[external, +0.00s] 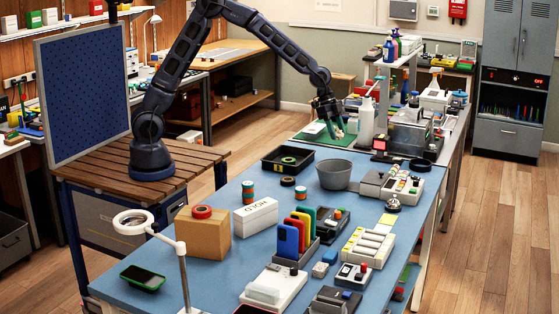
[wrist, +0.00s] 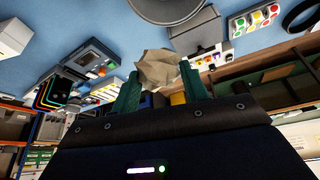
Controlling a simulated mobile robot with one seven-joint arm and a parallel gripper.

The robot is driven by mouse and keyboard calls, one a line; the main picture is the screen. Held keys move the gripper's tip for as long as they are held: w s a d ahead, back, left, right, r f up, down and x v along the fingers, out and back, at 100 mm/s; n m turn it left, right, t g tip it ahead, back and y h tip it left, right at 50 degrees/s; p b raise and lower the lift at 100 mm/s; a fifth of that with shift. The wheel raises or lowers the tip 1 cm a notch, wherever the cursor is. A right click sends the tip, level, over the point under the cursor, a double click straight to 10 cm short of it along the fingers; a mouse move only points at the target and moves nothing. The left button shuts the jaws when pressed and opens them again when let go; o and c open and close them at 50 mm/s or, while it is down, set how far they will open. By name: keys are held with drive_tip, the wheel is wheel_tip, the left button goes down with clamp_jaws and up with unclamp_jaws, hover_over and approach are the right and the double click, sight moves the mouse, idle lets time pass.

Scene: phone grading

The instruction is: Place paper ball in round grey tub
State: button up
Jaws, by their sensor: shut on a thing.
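A crumpled, tan-beige paper ball (wrist: 160,68) sits between the green fingers of my gripper (wrist: 157,76) in the wrist view. The gripper is shut on it. In the external view my gripper (external: 335,127) hangs in the air, higher in the picture than the tub; the ball is too small there to make out clearly. The round grey tub (external: 334,175) stands upright on the blue table's far part. Its lower part also shows at the top edge of the wrist view (wrist: 172,8), apart from the ball. I cannot see the tub's inside clearly.
A black tray (external: 270,165) lies left of the tub, and a grey device with buttons (external: 400,188) stands to its right. A white box (external: 256,216) and a phone rack (external: 304,238) are nearer the camera.

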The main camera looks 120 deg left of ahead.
sight(334, 174)
drive_tip(key=s+a+n, duration=0.1)
drive_tip(key=s+a, duration=0.1)
drive_tip(key=a, duration=0.2)
wheel_tip(334, 174, down, 20)
idle(0.5)
drive_tip(key=o, duration=0.9)
drive_tip(key=shift+o, duration=0.2)
